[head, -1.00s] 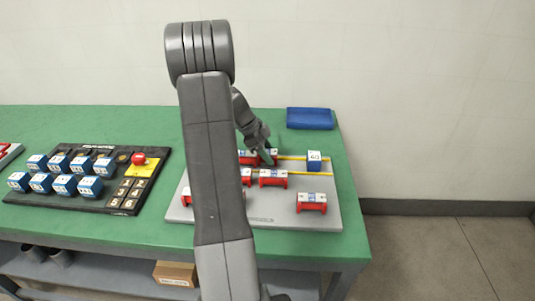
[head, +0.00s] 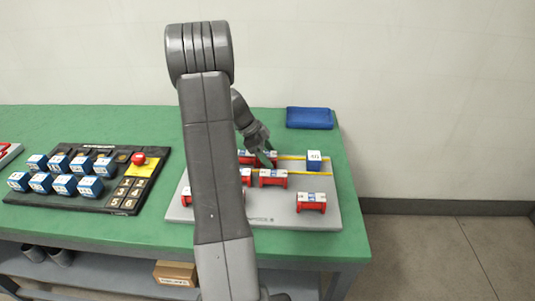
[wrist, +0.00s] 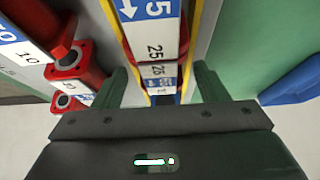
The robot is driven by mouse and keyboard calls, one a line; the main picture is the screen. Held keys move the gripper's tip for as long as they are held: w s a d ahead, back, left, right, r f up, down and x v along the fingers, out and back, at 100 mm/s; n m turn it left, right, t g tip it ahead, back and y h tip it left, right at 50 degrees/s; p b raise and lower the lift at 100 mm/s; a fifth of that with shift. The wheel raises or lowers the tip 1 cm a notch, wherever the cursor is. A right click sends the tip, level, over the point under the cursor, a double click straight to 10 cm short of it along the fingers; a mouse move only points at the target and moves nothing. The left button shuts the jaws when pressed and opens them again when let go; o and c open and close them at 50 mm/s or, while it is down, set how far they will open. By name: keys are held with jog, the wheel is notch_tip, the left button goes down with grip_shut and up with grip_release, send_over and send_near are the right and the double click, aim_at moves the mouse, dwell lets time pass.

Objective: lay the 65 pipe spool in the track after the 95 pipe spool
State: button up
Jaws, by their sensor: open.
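My gripper (head: 268,158) is over the back part of the grey board, at the yellow-railed track (head: 292,158). In the wrist view my gripper (wrist: 160,82) is open, its fingers on either side of the track. Between and beyond them lie red spools with white and blue labels; one label (wrist: 158,75) reads 25, and another (wrist: 153,12) shows a 5 with its first digit cut off. In the head view a red spool (head: 257,155) lies in the track beside my gripper. I cannot tell which spool is the 65 or the 95.
A blue-sided block (head: 314,160) stands at the track's right end. Loose red spools lie on the board's front part, one at centre (head: 273,178) and one at right (head: 311,202). A blue case (head: 310,118) lies behind. A black panel (head: 100,205) with blue blocks is left.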

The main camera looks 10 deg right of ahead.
aim_at(273, 154)
jog(key=v, duration=1.2)
jog(key=shift+b, duration=0.35)
jog(key=shift+d+f, duration=0.1)
jog(key=x, duration=1.2)
jog(key=shift+f, duration=0.3)
notch_tip(273, 154, up, 3)
jog(key=shift+f, duration=0.15)
jog(key=shift+r, duration=0.7)
